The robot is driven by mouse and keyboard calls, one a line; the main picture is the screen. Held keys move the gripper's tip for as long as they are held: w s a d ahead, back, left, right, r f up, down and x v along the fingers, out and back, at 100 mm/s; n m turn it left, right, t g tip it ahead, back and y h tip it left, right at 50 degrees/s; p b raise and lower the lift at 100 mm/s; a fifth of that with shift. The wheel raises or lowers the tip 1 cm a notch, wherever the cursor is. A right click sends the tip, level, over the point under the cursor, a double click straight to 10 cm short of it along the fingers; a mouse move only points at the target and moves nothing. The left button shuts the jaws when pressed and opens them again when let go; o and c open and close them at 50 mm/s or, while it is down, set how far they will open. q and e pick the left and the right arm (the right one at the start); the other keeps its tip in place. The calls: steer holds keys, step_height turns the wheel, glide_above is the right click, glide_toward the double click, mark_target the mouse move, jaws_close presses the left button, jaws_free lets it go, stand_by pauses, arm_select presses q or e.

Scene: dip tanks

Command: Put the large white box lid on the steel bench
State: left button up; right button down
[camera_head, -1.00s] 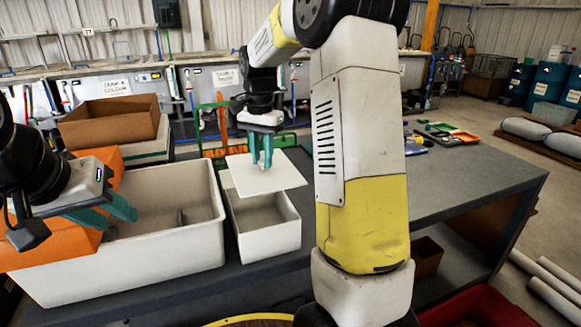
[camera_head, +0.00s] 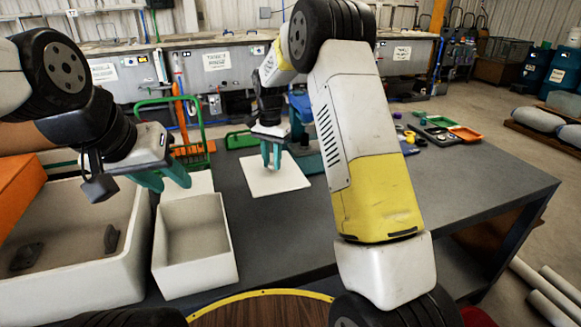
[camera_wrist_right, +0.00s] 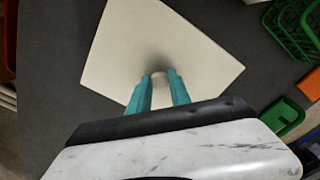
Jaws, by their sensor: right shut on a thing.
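The large white lid (camera_head: 272,180) is a flat square panel at the dark grey steel bench top (camera_head: 340,225), right of the open white box (camera_head: 195,240). My right gripper (camera_head: 271,160) is shut on the lid's middle from above. In the right wrist view the lid (camera_wrist_right: 150,50) spreads beyond my right fingertips (camera_wrist_right: 162,76); a small grip part between them is mostly hidden. I cannot tell if the lid touches the bench. My left gripper (camera_head: 170,184) is open and empty, above the left end of the white box.
A large white tub (camera_head: 125,265) with dark pieces inside stands at left. A green wire basket (camera_head: 170,115) stands behind the boxes. Coloured trays (camera_head: 465,133) lie at the bench's far right. The bench right of the lid is partly hidden by my right arm.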

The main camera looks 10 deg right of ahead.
step_height(320, 180, down, 8)
steer(key=shift+f, duration=0.15)
stand_by(0.3)
steer(key=c, duration=1.2)
jaws_free()
steer(key=shift+f, duration=0.15)
